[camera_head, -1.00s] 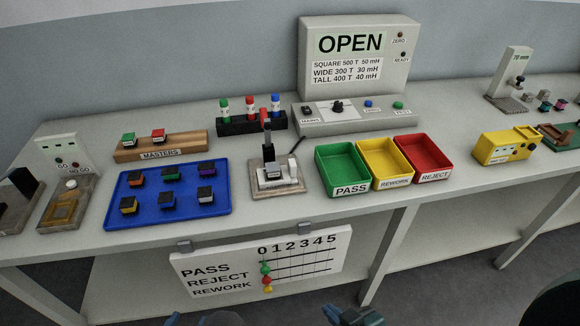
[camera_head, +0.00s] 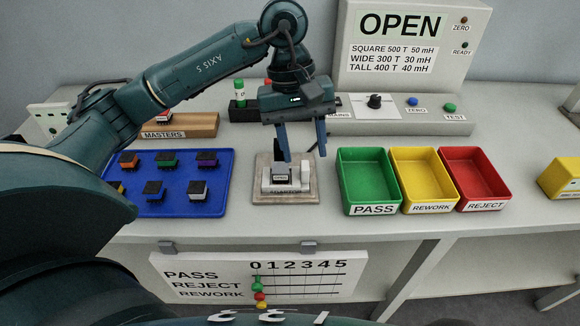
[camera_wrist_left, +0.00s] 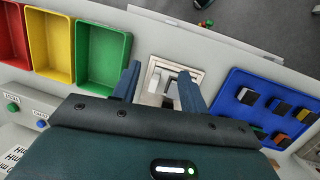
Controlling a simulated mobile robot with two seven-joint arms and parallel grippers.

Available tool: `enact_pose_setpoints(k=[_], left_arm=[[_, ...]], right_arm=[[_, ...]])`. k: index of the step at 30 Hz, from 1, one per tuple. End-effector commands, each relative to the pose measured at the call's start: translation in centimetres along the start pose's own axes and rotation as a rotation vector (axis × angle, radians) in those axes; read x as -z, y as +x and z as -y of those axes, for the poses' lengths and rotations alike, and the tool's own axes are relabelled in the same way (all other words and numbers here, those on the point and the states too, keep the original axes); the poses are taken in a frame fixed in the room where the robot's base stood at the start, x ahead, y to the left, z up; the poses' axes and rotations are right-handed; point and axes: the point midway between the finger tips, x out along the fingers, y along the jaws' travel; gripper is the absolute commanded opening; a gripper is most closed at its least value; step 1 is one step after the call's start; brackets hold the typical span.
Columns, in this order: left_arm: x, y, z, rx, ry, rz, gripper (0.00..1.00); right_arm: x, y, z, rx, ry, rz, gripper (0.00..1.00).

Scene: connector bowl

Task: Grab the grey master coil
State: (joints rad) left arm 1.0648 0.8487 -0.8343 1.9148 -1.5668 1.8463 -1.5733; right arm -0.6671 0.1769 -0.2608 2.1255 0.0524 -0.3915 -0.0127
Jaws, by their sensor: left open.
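A small dark-grey block with a white label, which looks like the grey master coil (camera_head: 281,172), sits in the pale test fixture (camera_head: 308,193) on the bench. My left gripper (camera_head: 303,158) is open and points down just above the fixture, its fingers spread. In the left wrist view the open left gripper (camera_wrist_left: 159,70) has the fixture (camera_wrist_left: 193,72) between its fingers. The arm hides part of the fixture's lever and the area behind it. The coil's fit between the fingers is hard to tell. My right gripper is not in view.
A blue tray (camera_head: 225,205) with several coils lies left of the fixture. The masters rack (camera_head: 205,126) is behind it, partly covered by my arm. Green (camera_head: 345,190), yellow (camera_head: 400,190) and red (camera_head: 455,190) bins stand to the right. The tester (camera_head: 400,122) is behind.

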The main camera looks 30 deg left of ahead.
Motion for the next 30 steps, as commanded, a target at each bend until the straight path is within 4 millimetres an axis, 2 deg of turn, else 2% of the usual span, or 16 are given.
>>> enact_pose_setpoints(k=[1, 3, 7, 11, 18, 25, 30], left_arm=[[1.4, -1.2, 1.2, 0.048, 0.017, -0.076, 0.44], [2.6, -2.6, 2.4, 0.105, 0.034, -0.145, 0.44], [3.6, -3.1, 3.6, 0.157, 0.045, -0.195, 0.44], [4.0, -1.0, 4.0, 0.163, 0.047, -0.193, 0.44], [4.8, 2.8, 4.6, 0.161, 0.045, -0.194, 0.44], [5.1, 4.4, 4.9, 0.159, 0.045, -0.195, 0.44], [5.4, 6.8, 5.6, 0.161, 0.045, -0.192, 0.44]], right_arm=[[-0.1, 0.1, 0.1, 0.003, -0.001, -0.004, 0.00], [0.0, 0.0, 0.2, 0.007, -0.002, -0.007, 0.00], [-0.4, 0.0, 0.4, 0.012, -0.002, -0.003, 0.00], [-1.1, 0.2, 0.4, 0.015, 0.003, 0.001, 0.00], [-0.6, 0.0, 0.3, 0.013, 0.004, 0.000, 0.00], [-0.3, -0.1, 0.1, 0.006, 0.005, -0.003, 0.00], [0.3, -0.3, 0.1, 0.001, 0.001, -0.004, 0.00]])
